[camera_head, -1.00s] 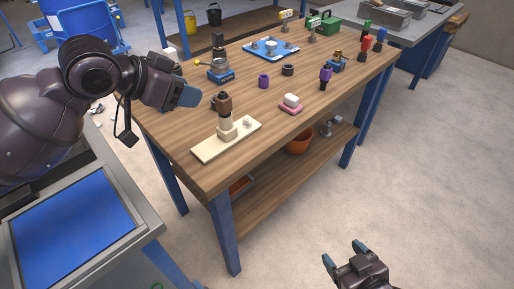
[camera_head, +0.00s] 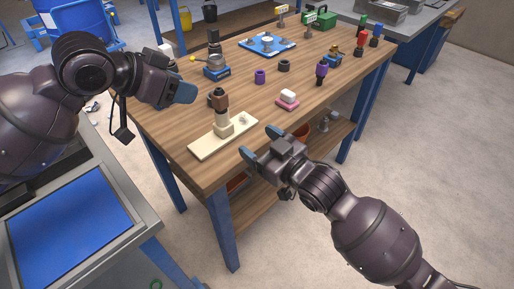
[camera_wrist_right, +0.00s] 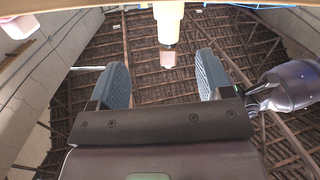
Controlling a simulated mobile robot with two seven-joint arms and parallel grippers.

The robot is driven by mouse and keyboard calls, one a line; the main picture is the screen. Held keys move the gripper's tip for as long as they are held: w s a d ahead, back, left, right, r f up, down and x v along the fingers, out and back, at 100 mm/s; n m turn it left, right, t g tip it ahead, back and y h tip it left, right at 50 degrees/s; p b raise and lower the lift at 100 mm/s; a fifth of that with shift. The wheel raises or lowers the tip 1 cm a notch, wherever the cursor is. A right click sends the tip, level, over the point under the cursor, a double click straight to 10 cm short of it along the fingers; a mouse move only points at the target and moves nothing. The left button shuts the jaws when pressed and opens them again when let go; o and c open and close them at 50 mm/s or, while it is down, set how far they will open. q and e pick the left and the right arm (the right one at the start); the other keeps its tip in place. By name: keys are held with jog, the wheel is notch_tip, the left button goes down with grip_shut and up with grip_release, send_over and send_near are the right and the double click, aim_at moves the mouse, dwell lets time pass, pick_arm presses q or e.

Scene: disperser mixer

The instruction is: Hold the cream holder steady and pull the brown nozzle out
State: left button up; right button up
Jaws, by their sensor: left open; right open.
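The cream holder (camera_head: 223,128) stands upright on its cream base plate (camera_head: 204,145) near the table's front left edge. The brown nozzle (camera_head: 220,98) sits upright in its top. In the right wrist view the cream holder (camera_wrist_right: 168,28) and brown nozzle (camera_wrist_right: 168,58) appear upside down, beyond the gap between my fingers. My right gripper (camera_head: 260,143) is open and empty, to the right of the holder and apart from it. My left gripper (camera_head: 184,92) is open, up and left of the nozzle, touching nothing that I can see.
A pink block with a white top (camera_head: 287,99) lies right of the holder. A purple ring (camera_head: 260,76), a dark ring (camera_head: 284,65) and a purple-topped piece (camera_head: 321,73) stand behind. A blue-based device (camera_head: 216,70) is behind the nozzle. The tabletop between them is clear.

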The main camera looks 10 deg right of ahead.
aim_at(229, 130)
jog(key=shift+s+a+f+g, duration=0.1)
jog(key=shift+a+f+g, duration=0.3)
jog(key=shift+f, duration=0.4)
jog(key=shift+m, duration=0.5)
jog(key=shift+w+a+r, duration=0.1)
jog(key=shift+w+a, duration=0.15)
jog(key=shift+w, duration=0.1)
jog(key=x, duration=1)
jog(key=shift+r, duration=0.15)
